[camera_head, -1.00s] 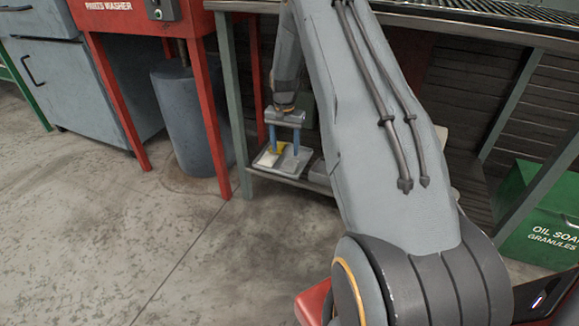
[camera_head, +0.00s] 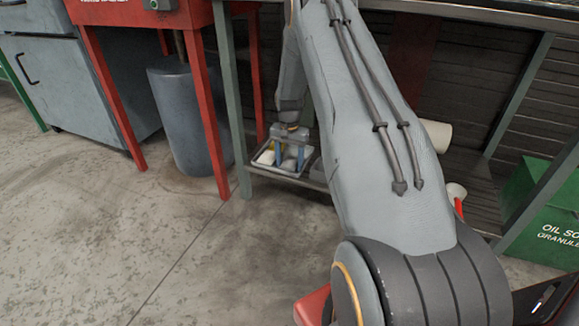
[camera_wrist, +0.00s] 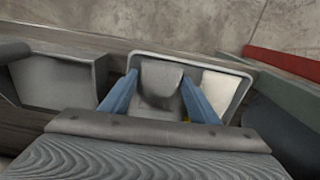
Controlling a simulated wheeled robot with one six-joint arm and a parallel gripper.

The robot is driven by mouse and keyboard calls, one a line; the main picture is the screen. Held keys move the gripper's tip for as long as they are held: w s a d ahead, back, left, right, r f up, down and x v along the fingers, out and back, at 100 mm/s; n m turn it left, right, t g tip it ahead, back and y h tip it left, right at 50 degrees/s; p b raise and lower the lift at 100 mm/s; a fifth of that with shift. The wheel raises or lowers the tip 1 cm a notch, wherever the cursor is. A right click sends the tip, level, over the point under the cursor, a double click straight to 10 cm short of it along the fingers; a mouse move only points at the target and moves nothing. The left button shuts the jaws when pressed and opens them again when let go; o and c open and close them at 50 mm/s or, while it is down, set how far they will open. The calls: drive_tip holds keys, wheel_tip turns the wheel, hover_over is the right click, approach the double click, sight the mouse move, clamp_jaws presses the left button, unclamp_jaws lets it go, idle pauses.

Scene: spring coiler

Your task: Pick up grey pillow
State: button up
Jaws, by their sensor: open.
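The grey pillow (camera_wrist: 160,78) lies in a shallow light-rimmed tray (camera_wrist: 200,58) on the bench's lower shelf. My gripper (camera_wrist: 160,84) is open, with its two blue fingers on either side of the pillow. I cannot tell whether either finger touches it. In the head view my gripper (camera_head: 288,163) reaches down into the tray (camera_head: 262,166), and the fingers partly cover the grey pillow. A white pillow (camera_wrist: 221,90) lies just right of the fingers in the wrist view. A small bit of something yellow (camera_wrist: 217,121) shows beside the right finger.
A grey container (camera_wrist: 55,80) stands left of the tray in the wrist view. A green bench leg (camera_head: 233,100) and red washer legs (camera_head: 208,110) are close by on the left. A green box (camera_head: 545,210) stands at the right. The floor in front is clear.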

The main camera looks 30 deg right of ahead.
drive_tip(key=c, duration=0.8)
drive_tip(key=shift+r, duration=0.1)
drive_tip(key=shift+r, duration=0.1)
